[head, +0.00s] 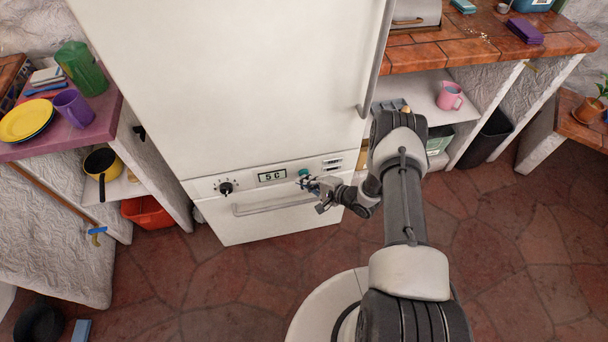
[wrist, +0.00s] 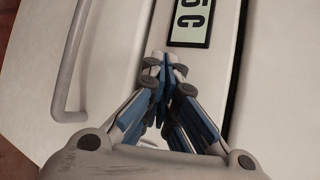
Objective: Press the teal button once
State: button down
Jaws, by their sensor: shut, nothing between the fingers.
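The teal button (head: 304,172) shows as a small patch on the fridge's control strip, just right of the "5 C" display (head: 272,176). My gripper (head: 306,182) is shut and empty, its tips at the strip right by the button. Whether the tips touch the button I cannot tell. In the wrist view the shut fingertips (wrist: 165,62) lie near the end of the display (wrist: 190,22). The button cannot be made out there; the fingers cover that part of the panel.
A black dial (head: 226,188) sits left of the display, and vent slots sit to the right. A drawer handle (head: 273,207) runs below the strip. A purple counter (head: 95,128) with dishes stands left; a tiled counter (head: 430,57) stands right. The floor in front is mostly clear.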

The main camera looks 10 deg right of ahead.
jog(key=shift+w, duration=0.3)
jog(key=shift+s, duration=0.15)
dwell(0.4)
jog(key=shift+s, duration=0.75)
jog(key=shift+s+p, duration=0.75)
jog(key=shift+s, duration=1.8)
